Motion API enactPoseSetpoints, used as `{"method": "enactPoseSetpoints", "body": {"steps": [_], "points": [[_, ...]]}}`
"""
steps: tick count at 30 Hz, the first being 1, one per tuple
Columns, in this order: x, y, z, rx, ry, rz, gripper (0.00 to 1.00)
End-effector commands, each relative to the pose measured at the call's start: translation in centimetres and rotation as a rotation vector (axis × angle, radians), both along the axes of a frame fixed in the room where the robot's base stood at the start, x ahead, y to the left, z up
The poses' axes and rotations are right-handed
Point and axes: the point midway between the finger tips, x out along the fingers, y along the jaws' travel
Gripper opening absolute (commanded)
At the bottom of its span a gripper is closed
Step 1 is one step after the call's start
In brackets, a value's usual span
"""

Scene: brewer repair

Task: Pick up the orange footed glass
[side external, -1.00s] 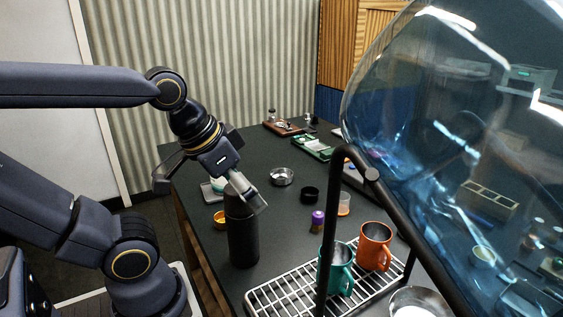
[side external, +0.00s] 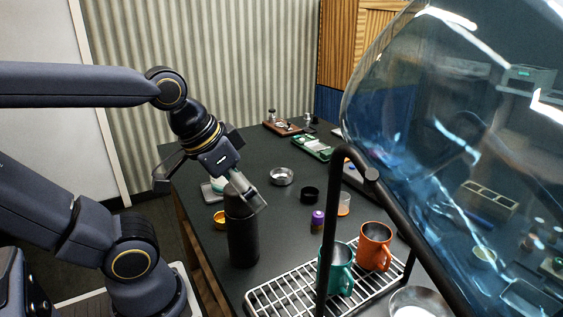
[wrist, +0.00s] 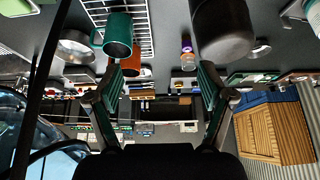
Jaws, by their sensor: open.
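A small clear glass with an orange tint (side external: 344,204) stands on the dark table, behind the black rail in the side external view. It looks like the orange footed glass, but its foot is too small to make out. In the wrist view I cannot pick it out surely near the orange mug. My gripper (side external: 212,196) is open and empty, to the left of the glass and well apart from it. One finger overlaps the top of the dark bottle (side external: 243,238); I cannot tell if they touch. The wrist view shows both fingers of my gripper (wrist: 160,78) spread wide.
A teal mug (side external: 341,270) and an orange mug (side external: 374,246) stand on a wire rack (side external: 275,300). A purple-capped jar (side external: 317,221), a black ring-like dish (side external: 309,194) and a metal bowl (side external: 282,176) are near the glass. A large transparent blue shell (side external: 420,110) fills the right.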

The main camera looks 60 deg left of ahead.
Motion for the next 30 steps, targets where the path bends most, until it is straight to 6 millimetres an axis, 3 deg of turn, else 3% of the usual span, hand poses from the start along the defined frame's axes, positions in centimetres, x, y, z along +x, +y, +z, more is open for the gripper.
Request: {"method": "enactPoseSetpoints", "body": {"steps": [8,11,16,20,25,27,30], "points": [[0.1,0.0,0.0,0.006,-0.003,-0.011,0.79],[1.8,-0.2,2.4,0.026,-0.079,-0.052,0.79],[8.6,0.1,6.3,0.071,-0.128,-0.097,0.79],[15.4,1.4,6.8,0.091,-0.113,-0.102,0.79],[23.6,4.8,3.5,0.074,-0.054,-0.076,0.79],[25.7,6.3,1.4,0.056,-0.021,-0.055,0.79],[27.3,8.1,-1.7,0.028,0.030,-0.024,0.79]]}}
